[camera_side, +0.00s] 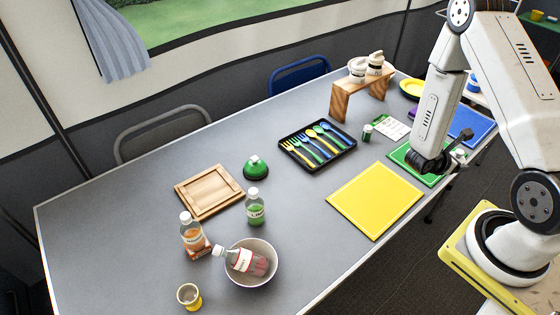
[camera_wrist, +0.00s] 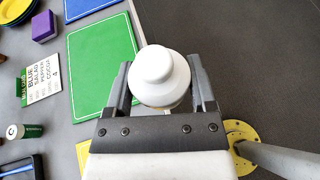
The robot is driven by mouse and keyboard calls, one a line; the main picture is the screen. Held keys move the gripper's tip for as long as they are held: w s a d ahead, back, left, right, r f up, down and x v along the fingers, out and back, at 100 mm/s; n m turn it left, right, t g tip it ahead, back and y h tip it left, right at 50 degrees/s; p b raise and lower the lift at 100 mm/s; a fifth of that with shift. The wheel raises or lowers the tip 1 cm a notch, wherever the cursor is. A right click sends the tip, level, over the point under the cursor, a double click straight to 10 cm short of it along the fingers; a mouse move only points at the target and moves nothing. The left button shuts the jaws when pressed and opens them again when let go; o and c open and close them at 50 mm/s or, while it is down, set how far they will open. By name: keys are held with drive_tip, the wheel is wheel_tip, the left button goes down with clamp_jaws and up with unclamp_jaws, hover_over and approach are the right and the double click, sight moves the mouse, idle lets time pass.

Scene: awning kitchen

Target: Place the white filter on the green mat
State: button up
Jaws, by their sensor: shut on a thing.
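In the wrist view the white filter (camera_wrist: 158,72), a round body with a knobbed top, sits between the two fingers of my gripper (camera_wrist: 163,88). The fingers are shut on its sides. The green mat (camera_wrist: 95,68) has a white border line and lies below and to the left of the filter in that view. In the side view my gripper (camera_side: 432,163) is over the right part of the green mat (camera_side: 404,153). The filter cannot be made out there. Its height above the mat is hard to tell.
A yellow mat (camera_side: 375,200) and a blue mat (camera_side: 470,125) flank the green one. A printed card (camera_side: 391,128), a green-labelled battery-like cylinder (camera_side: 367,132) and a cutlery tray (camera_side: 317,163) lie left of it.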

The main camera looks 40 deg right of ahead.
drive_tip(key=shift+w+d+f+n+t, duration=0.1)
drive_tip(key=shift+w+d+n+t, duration=0.1)
drive_tip(key=shift+w+n+t, duration=0.8)
drive_tip(key=shift+w+d+n+t, duration=0.2)
drive_tip(key=shift+w+n+t, duration=0.4)
drive_tip(key=shift+w, duration=0.7)
drive_tip(key=w+d+f, duration=0.2)
drive_tip(key=w, duration=0.1)
drive_tip(key=w+d+f, duration=0.6)
drive_tip(key=shift+w+d+f, duration=0.1)
drive_tip(key=shift+w+f, duration=0.1)
drive_tip(key=shift+w, duration=0.1)
drive_tip(key=shift+w+d+f, duration=0.3)
drive_tip(key=shift+w+f, duration=0.05)
drive_tip(key=shift+f, duration=0.2)
drive_tip(key=shift+w+d+f, duration=0.1)
drive_tip(key=shift+w+f, duration=0.05)
drive_tip(key=shift+f, duration=1.6)
drive_tip(key=shift+f, duration=0.1)
